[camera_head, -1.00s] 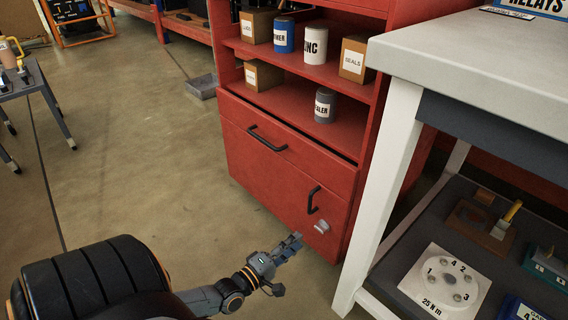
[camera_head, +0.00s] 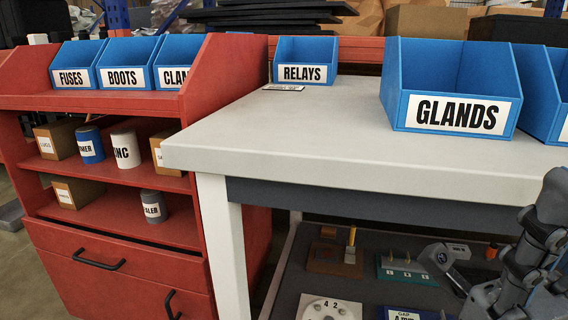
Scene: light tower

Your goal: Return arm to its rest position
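Part of my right arm (camera_head: 535,255) shows at the right edge, in front of the bench. Dark grey links and joints overlap there, and the frame cuts them off. I cannot make out the fingertips or whether they are apart. My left gripper and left arm are out of view. No loose object is seen held in the visible part of the arm.
A white-topped bench (camera_head: 300,138) with blue bins, including GLANDS (camera_head: 455,70) and RELAYS (camera_head: 305,60), fills the middle. Its lower shelf (camera_head: 288,290) holds several parts close to my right arm. A red cabinet (camera_head: 120,265) with shelves and bins stands at left.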

